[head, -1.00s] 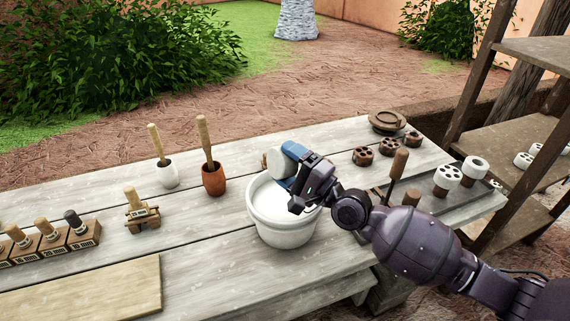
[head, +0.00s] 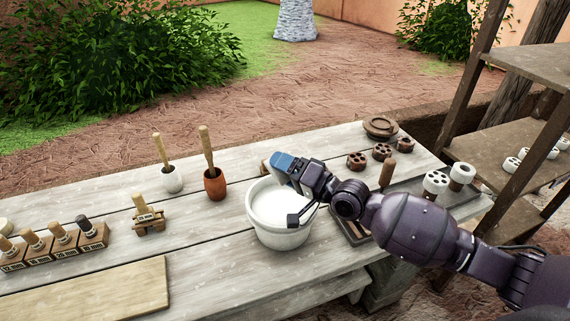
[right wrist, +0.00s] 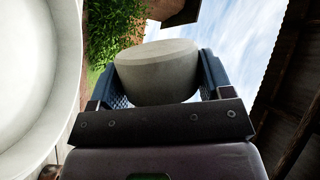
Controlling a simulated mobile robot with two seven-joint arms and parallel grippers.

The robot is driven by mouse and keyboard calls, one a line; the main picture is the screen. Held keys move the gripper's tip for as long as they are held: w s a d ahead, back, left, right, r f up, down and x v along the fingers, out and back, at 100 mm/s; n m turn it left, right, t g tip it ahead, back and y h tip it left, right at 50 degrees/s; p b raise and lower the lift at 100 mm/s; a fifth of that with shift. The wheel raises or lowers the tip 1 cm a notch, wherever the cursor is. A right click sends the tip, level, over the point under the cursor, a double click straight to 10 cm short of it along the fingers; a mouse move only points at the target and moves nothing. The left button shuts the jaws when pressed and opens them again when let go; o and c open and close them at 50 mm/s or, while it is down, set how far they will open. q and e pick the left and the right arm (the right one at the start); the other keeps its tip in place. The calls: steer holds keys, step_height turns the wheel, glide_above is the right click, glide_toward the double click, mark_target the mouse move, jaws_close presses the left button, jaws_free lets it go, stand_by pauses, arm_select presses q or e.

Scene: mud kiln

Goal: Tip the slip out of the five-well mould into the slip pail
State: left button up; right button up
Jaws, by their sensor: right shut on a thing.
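The slip pail (head: 281,237) is a white bucket on the table, with white slip (head: 268,206) inside. My right gripper (head: 284,163) is above its back rim, with blue finger pads. In the right wrist view it is shut on a pale grey, round five-well mould (right wrist: 157,75), pressed between both pads. The gripper is rolled well over, and the pail's pale rim (right wrist: 72,70) stands along the left there. The mould's wells do not show. In the head view, the mould is hidden behind the fingers. My left gripper is not in view.
A grey tray (head: 419,208) with two white moulds (head: 435,183) lies at right. Brown holed pieces (head: 357,161) stand behind it. Shelves (head: 515,150) rise at right.

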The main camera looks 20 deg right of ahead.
steer(key=n+p, duration=0.1)
steer(key=n+g+h+p, duration=0.1)
steer(key=shift+r+p, duration=0.25)
steer(key=shift+p, duration=0.05)
steer(key=shift+n+h+p, duration=0.4)
steer(key=shift+n+p, duration=0.5)
steer(key=shift+n+g+p, duration=0.4)
steer(key=shift+n+p, duration=0.2)
steer(key=shift+p, duration=0.35)
steer(key=shift+h+p, duration=0.5)
steer(key=shift+n+p, duration=0.7)
steer(key=shift+p, duration=0.25)
steer(key=shift+f+n+h, duration=0.1)
steer(key=shift+n+h, duration=0.3)
steer(key=shift+h, duration=0.1)
steer(key=shift+n+g, duration=0.3)
steer(key=shift+n, duration=0.1)
steer(key=shift+n+h, duration=0.4)
steer(key=shift+h, duration=0.3)
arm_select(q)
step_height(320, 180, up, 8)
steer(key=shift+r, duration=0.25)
arm_select(e)
steer(key=shift+n, duration=0.3)
